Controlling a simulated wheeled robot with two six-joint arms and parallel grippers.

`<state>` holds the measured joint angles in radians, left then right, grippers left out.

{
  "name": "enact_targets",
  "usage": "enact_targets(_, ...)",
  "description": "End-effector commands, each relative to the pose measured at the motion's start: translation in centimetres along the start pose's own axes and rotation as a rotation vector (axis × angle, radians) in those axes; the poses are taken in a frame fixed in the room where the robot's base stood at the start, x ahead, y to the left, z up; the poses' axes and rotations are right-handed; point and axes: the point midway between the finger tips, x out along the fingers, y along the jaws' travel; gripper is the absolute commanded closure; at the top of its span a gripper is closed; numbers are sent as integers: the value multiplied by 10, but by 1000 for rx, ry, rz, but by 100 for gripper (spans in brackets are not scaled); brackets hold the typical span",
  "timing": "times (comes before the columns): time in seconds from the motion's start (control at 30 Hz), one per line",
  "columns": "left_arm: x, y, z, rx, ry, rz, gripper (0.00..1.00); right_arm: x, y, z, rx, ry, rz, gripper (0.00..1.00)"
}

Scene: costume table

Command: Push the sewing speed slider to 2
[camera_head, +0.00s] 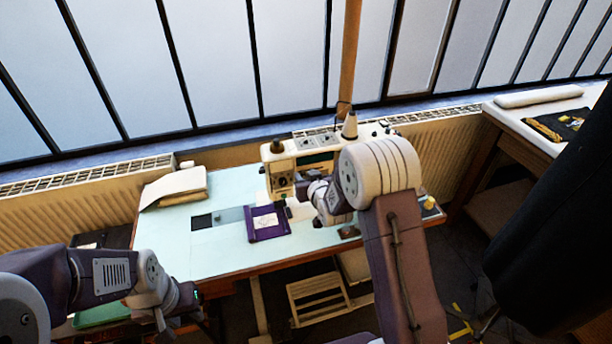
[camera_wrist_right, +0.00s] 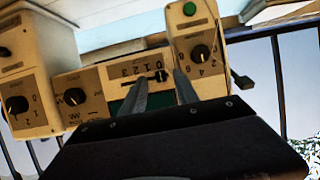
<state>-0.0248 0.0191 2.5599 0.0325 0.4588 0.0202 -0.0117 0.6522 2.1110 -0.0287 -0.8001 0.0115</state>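The sewing machine (camera_head: 278,168) is cream and stands at the back of the table; its front panel also shows in the right wrist view (camera_wrist_right: 92,82). There, the speed slider (camera_wrist_right: 161,76) is a small black knob in a dark slot beside a row of small digits. The knob is near the right end of the slot; its exact setting is hard to read. My right gripper (camera_wrist_right: 160,84) has its fingers apart, with the knob showing between the tips; contact cannot be told. My left gripper (camera_head: 172,312) is low at the left, fingers unclear.
Round dials (camera_wrist_right: 201,54) and a green button (camera_wrist_right: 189,9) are close to the slider. A purple frame (camera_head: 267,223) lies on the pale table (camera_head: 180,250), and folded cloth (camera_head: 175,187) is at its left. The table's left part is mostly clear.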

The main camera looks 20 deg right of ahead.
Motion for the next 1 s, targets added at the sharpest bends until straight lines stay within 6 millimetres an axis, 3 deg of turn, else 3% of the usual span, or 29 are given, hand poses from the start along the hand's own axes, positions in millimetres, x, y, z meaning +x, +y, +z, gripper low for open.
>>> enact_targets(0.2,0,0,0,0,0,0,64,1,0,0,0,0,0,64)
enact_targets(0.33,0,0,0,0,0,0,64,1,0,0,0,0,0,100)
enact_targets(1.0,0,0,0,0,0,0,64,0,0,0,0,-1,0,100)
